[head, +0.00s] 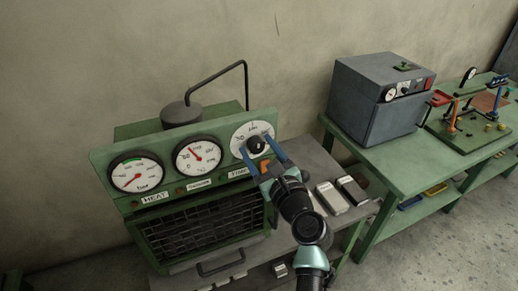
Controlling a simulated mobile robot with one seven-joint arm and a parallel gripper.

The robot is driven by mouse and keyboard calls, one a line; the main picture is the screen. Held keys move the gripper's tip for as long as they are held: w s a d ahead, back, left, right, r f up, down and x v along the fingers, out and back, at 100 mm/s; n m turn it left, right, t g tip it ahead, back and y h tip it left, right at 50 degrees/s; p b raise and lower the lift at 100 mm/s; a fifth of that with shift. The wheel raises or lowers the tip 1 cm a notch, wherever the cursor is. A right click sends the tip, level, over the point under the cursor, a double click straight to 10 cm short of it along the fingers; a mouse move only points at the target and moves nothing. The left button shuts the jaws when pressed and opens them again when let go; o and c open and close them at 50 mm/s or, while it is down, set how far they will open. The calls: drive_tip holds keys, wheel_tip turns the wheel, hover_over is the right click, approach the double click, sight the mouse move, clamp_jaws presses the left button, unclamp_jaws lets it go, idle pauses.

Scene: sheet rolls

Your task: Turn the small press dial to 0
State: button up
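A white round dial (239,131) with a black knob (256,146) sits at the right end of the green machine's front panel. Its label below is partly covered by my gripper. The knob's setting is too small to read. My gripper (256,144) has two blue fingers, one at the left and one at the right of the knob. The fingers stand apart with small gaps seeming to show beside the knob. I cannot tell whether either finger touches it.
Two gauges, a left one (137,174) and a middle one (198,156), share the panel (103,160). A barred front (200,226) lies below. Light and dark blocks (331,197) lie on the grey bench right of my arm. A grey box (372,99) stands on a green bench (391,174).

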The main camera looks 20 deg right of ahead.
clamp_jaws()
drive_tip(key=shift+n, duration=0.4)
drive_tip(key=n+b, duration=0.4)
drive_tip(key=n, duration=0.1)
drive_tip(key=shift+f, duration=0.2)
drive_tip(key=n+b, duration=0.4)
drive_tip(key=n, duration=0.2)
drive_tip(key=n+b, duration=0.5)
drive_tip(key=n, duration=0.1)
drive_tip(key=n+b, duration=0.4)
drive_tip(key=n, duration=0.2)
drive_tip(key=shift+r, duration=0.1)
idle(0.3)
